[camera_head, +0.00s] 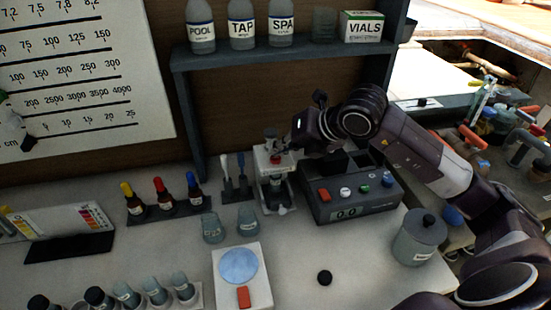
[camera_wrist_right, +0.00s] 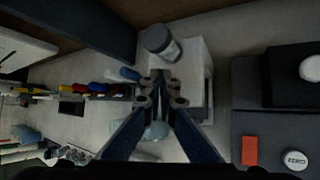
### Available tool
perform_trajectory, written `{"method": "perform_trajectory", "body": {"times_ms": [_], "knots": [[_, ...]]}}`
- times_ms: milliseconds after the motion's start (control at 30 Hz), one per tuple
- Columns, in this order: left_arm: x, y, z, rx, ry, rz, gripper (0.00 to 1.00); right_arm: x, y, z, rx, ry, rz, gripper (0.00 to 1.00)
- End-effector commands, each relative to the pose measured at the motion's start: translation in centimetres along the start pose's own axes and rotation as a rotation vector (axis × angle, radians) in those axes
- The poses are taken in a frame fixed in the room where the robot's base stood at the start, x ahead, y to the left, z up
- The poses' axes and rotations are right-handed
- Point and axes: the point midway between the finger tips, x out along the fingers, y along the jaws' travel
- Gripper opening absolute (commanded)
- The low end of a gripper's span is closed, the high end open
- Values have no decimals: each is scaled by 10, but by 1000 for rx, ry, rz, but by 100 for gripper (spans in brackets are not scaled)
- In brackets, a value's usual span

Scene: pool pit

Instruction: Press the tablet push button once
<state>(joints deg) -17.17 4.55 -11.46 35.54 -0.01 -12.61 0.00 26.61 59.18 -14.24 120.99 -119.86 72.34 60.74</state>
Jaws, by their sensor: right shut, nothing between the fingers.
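A small white dispenser stand (camera_head: 272,178) rises from the bench at the centre, with a dark knob on top and a small red part in its upper half. It is likely the tablet dispenser; I cannot make out which part is the push button. In the wrist view the white body (camera_wrist_right: 198,68) lies just beyond my fingers, with a grey cylinder (camera_wrist_right: 161,44) at its upper end. My right gripper (camera_head: 287,146) is shut and empty beside the stand's upper part. Its fingertips (camera_wrist_right: 160,82) appear in front of the stand; contact cannot be told.
A dark meter box (camera_head: 355,208) with buttons stands right of the stand. A shelf (camera_head: 285,55) with bottles is above. A grey lidded jar (camera_head: 416,243) stands front right.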

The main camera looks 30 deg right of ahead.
Motion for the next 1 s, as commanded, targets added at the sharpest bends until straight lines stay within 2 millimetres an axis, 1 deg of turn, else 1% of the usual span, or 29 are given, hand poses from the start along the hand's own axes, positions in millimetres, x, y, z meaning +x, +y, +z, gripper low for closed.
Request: {"method": "perform_trajectory", "body": {"times_ms": [1000], "knots": [[10, 0, 1, 0, 0, 0, 40, 6, -4, -4, 0, 0, 0, 0]]}}
